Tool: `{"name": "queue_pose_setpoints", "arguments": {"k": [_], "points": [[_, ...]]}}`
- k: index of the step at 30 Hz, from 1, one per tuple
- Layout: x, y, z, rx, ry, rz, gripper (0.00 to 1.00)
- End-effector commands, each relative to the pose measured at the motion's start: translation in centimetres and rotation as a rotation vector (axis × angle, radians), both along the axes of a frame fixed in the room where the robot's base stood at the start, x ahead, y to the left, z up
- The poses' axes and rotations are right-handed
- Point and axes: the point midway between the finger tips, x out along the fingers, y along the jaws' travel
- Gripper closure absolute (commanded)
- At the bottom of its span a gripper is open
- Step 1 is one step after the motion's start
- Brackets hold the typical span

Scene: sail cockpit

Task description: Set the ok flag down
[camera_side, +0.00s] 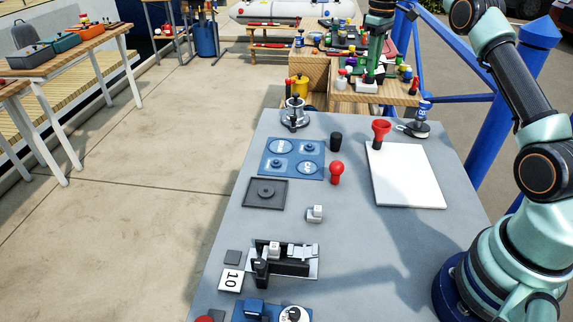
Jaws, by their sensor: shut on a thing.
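My gripper (369,76) points straight down at the top centre, well above the far part of the grey table. It is shut on a small white block, which I take to be the ok flag (367,86); its lettering is too small to read. The held piece is apart from the tabletop. Against the cluttered bench behind, the fingertips are hard to make out. A similar small white block (315,214) lies on the table, and another white block (274,248) sits at the black fixture on a silver plate.
The table's front right is clear.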

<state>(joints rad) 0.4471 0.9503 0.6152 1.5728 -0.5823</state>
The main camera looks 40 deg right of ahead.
Motion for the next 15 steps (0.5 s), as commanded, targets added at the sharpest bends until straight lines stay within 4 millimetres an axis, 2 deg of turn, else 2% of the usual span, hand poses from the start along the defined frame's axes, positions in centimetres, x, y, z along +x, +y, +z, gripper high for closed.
{"name": "queue_pose_setpoints", "arguments": {"k": [1,9,15], "points": [[-0.1,0.1,-1.3,0.002,0.005,0.001,1.00],[-0.1,0.1,-7.8,0.002,0.004,0.002,1.00],[0.0,0.1,-11.5,0.001,0.002,0.002,1.00]]}}
